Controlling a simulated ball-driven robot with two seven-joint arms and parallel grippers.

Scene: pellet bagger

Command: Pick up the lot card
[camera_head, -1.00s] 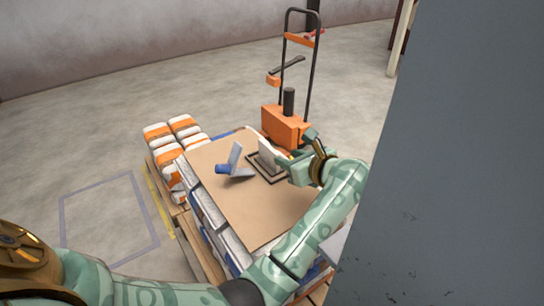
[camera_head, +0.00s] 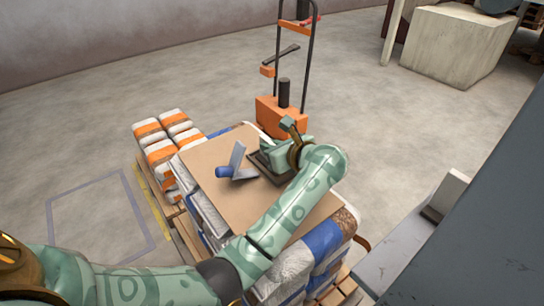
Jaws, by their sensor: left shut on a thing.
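My left gripper (camera_head: 274,153) reaches over the far right part of a brown cardboard sheet that tops a pallet stack. It is shut, low over a dark square frame (camera_head: 261,168). The pale lot card that stood at this frame is now hidden by the gripper, so the gripper appears shut on it. I cannot see whether the card touches the frame. My right gripper is out of view.
A blue and grey tool (camera_head: 236,166) lies left of the frame on the cardboard sheet (camera_head: 220,195). Orange-and-white bags (camera_head: 165,150) stand left of the stack. A grey machine panel (camera_head: 480,240) blocks the right.

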